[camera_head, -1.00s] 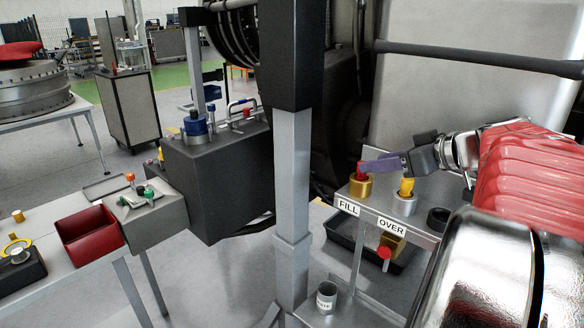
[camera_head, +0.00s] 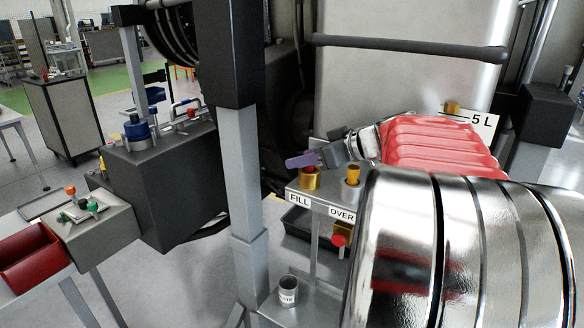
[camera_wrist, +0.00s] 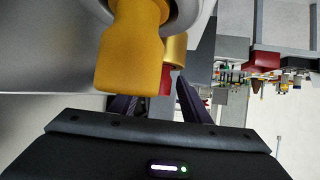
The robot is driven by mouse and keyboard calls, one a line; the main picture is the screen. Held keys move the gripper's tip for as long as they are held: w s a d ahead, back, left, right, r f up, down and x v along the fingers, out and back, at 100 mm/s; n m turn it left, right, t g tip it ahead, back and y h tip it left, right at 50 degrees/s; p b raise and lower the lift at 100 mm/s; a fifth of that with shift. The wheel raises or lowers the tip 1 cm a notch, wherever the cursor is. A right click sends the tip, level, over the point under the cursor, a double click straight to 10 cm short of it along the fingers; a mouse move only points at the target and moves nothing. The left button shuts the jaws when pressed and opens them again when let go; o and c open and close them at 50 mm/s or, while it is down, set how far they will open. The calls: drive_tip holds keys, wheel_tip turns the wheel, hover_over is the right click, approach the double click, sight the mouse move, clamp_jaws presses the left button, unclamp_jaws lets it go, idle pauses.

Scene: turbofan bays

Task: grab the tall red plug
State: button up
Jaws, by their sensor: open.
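The tall red plug (camera_head: 310,170) stands in a brass socket (camera_head: 310,181) above the FILL label. Its upper part is mostly hidden by my gripper (camera_head: 292,163), whose purple fingers reach across it. In the wrist view, the red plug (camera_wrist: 166,79) shows small and partly hidden behind a yellow plug, in the gap between my open fingers (camera_wrist: 157,100). I cannot tell whether the fingers touch it. The yellow plug (camera_wrist: 130,50) looms close in front of the wrist camera; it also stands above the OVER label in the head view (camera_head: 353,173).
A grey post (camera_head: 240,170) stands left of the shelf. A red knob (camera_head: 338,240) sticks out below the OVER label. A grey cup (camera_head: 288,291) is on the lower ledge. A dark bar (camera_head: 410,45) crosses behind my arm. A red bin (camera_head: 35,255) lies far left.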

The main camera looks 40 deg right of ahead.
drive_tip(key=shift+x, duration=1.1)
clamp_jaws()
